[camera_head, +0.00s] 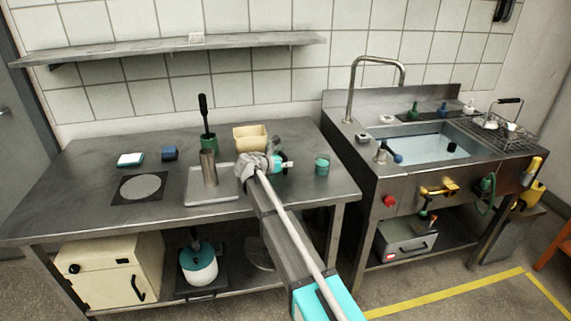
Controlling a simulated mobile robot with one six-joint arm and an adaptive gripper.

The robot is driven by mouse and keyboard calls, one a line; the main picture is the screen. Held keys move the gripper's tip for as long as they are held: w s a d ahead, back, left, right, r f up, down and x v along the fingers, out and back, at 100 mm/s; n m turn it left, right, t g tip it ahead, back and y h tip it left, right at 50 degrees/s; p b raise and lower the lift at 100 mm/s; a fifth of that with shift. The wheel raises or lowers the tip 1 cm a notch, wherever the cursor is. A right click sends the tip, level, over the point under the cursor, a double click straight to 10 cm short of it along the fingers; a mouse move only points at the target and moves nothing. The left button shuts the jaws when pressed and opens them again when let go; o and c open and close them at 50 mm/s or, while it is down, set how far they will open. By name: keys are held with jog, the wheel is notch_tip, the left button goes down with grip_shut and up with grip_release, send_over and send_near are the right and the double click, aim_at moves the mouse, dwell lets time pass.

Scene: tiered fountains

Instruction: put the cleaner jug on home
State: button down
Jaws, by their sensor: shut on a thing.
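My gripper (284,164) is at the end of my arm, low over the right part of the steel worktable (100,200). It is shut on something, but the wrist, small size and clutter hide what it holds. A white jug-like container with a teal top (198,264) stands on a black base on the lower shelf; I cannot tell if it is the cleaner jug. A dark square mat with a grey disc (141,187) lies bare on the left of the tabletop. No place is visibly labelled home.
A steel cylinder (208,168) stands on a metal tray (212,197) left of my gripper. A cream bin (249,139) and a dark green holder (208,142) stand behind. A teal cup (322,165) is to the right, before the sink (430,145). The table's left end is clear.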

jog(key=c, duration=0.5)
grip_release()
jog(key=shift+c, duration=0.2)
jog(key=shift+s+a+r, duration=0.15)
jog(key=shift+s, duration=0.05)
jog(key=shift+p+v, duration=1.25)
jog(key=shift+v, duration=2)
